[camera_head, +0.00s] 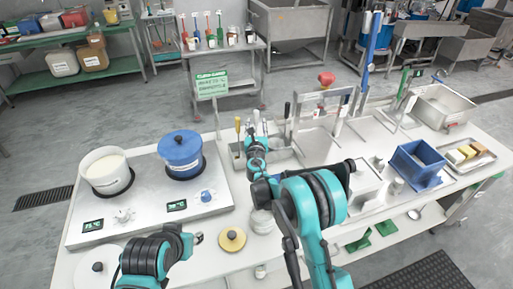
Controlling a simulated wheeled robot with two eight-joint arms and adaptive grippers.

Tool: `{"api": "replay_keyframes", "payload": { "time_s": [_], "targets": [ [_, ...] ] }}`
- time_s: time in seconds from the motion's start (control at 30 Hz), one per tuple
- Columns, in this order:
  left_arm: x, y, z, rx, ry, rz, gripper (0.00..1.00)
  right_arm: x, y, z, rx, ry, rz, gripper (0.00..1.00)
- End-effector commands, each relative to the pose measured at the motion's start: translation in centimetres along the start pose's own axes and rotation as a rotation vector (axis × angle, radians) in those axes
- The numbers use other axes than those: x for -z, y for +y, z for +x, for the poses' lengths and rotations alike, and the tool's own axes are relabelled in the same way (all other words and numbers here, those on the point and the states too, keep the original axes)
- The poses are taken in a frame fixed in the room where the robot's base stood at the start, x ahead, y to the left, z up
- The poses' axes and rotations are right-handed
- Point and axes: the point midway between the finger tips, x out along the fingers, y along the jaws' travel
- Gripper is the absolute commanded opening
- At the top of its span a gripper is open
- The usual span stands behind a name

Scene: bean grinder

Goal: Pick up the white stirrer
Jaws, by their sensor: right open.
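Several upright tool handles stand around the metal holder at the back of the table's middle. One is a thin pale stick (217,115), which looks like the white stirrer. Beside it is a yellow handle (237,125), and a dark handle (287,110) stands farther right. My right gripper (256,118) is open, just right of the yellow handle and apart from the pale stick. Its fingers are small and partly hidden by my arm. My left gripper (195,239) is low at the front, right of my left arm's dark joint; its fingers are too small to read.
A hot plate (150,222) at left carries a white pot (106,170) and a blue lidded pot (181,152). A yellow lid (232,239) lies in front. A blue bin (417,163) and a tray of sponges (467,155) sit at right.

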Motion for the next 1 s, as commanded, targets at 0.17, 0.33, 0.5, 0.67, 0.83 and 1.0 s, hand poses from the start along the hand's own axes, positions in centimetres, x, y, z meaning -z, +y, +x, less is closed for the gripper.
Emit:
{"api": "replay_keyframes", "payload": {
  "time_s": [0.17,0.33,0.5,0.67,0.83,1.0],
  "targets": [
    [-0.1,0.0,0.1,0.000,0.000,0.000,0.37,-0.1,0.0,0.8,0.000,0.000,0.001,0.42],
    [-0.1,0.0,0.1,0.000,0.000,0.000,0.37,-0.1,0.0,0.7,0.000,0.000,0.001,0.34],
    [-0.1,0.0,0.1,0.000,0.000,0.000,0.37,-0.1,0.0,0.7,0.000,0.000,0.001,0.00],
    [-0.1,0.0,0.1,0.000,0.000,0.000,0.37,-0.1,0.0,0.7,0.000,0.000,0.001,0.00],
    [0.0,0.0,0.0,0.000,0.000,0.000,0.37,-0.5,0.0,0.7,0.000,0.000,0.001,0.00],
    [0.7,0.0,-0.9,0.000,0.000,0.000,0.37,-3.2,0.0,0.7,0.000,0.000,0.001,0.00]
  ]
}}
